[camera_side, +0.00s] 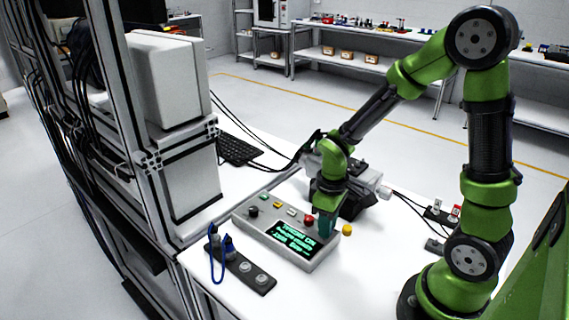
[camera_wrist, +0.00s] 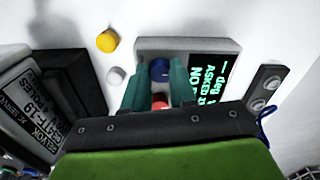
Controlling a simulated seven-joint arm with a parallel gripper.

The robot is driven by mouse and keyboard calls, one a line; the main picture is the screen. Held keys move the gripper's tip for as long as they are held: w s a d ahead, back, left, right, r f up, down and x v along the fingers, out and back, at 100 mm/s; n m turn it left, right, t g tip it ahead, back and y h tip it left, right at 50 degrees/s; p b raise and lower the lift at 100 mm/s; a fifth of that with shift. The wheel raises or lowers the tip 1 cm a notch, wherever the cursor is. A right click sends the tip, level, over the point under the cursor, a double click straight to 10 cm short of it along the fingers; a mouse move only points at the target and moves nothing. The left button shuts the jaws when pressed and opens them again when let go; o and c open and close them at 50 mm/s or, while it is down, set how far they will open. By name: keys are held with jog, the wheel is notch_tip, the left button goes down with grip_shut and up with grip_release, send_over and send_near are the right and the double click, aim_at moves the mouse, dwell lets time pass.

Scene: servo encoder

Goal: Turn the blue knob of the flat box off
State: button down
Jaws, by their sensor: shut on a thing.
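The flat box (camera_side: 243,226) is grey and lies on the white table, with a lit display (camera_side: 292,238) and several coloured controls along its top. Its blue knob (camera_wrist: 159,68) sits between the two teal fingers of my gripper (camera_wrist: 158,74) in the wrist view, near the box's end. My gripper (camera_side: 326,226) reaches down from above onto the box's right end in the side view and is shut on the blue knob. The fingers hide that knob in the side view. A red button (camera_side: 308,221) is close beside the fingers; it also shows between them in the wrist view (camera_wrist: 160,103). The knob's pointer direction cannot be read.
A yellow cap (camera_side: 347,230) lies on the table just right of the box. A dark-based servo unit (camera_wrist: 32,105) stands close by. A dark strip (camera_side: 252,273) with round fittings and a blue cable (camera_side: 213,262) lies in front.

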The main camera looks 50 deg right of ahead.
dwell(0.4)
jog(key=c, duration=0.9)
grip_release()
notch_tip(320, 180, up, 17)
jog(key=s+a+r+m+t+y, duration=0.2)
jog(key=s+a+r+m+t, duration=0.1)
jog(key=s+a+m+t, duration=0.2)
jog(key=shift+s+a+m+t, duration=0.25)
jog(key=shift+m+t, duration=0.35)
jog(key=shift+t, duration=0.5)
